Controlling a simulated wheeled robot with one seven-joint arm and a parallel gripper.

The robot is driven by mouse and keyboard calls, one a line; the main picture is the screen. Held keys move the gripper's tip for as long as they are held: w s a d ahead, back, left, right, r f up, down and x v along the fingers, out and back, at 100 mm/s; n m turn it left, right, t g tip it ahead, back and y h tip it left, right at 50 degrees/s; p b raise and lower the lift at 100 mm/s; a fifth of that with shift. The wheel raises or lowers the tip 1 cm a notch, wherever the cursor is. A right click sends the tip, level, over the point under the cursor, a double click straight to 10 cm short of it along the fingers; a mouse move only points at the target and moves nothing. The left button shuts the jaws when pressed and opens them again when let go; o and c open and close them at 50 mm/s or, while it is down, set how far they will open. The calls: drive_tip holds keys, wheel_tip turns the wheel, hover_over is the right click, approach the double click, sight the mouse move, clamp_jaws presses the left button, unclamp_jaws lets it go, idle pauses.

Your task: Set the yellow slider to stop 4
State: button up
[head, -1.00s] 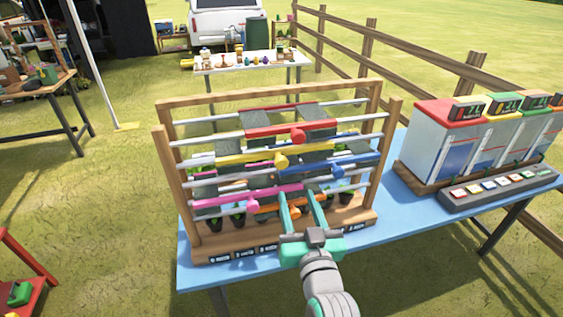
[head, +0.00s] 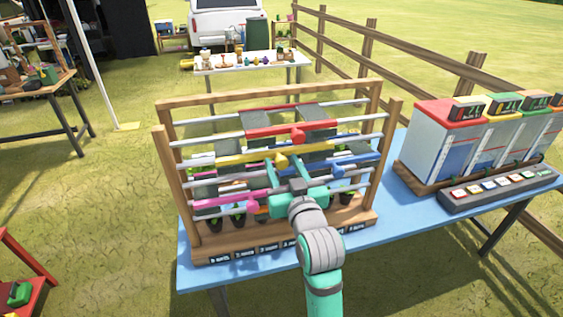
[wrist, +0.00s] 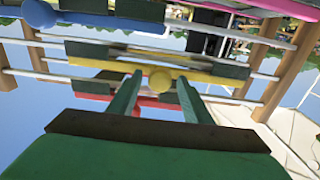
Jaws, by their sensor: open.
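The yellow slider (head: 232,158) sits on a horizontal rail of the wooden rack, with its round knob at its right end, near the middle of the rack. My gripper (head: 286,168) is open and reaches toward the rack just in front of this knob. In the wrist view the yellow slider (wrist: 212,76) runs across the picture. Its knob shows between the two fingers of my gripper (wrist: 157,82), with gaps on both sides. The stop labels on the rack's base are too small to read.
A red slider (head: 272,132) is above the yellow one; blue (head: 356,159) and pink (head: 217,203) sliders are on lower rails. An orange one is partly hidden by my gripper. The rack's wooden posts (head: 168,178) bound the rails. A box-like machine (head: 425,137) stands right on the blue table (head: 385,212).

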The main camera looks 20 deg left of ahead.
drive_tip(key=shift+x, duration=0.85)
drive_tip(key=shift+c, duration=0.3)
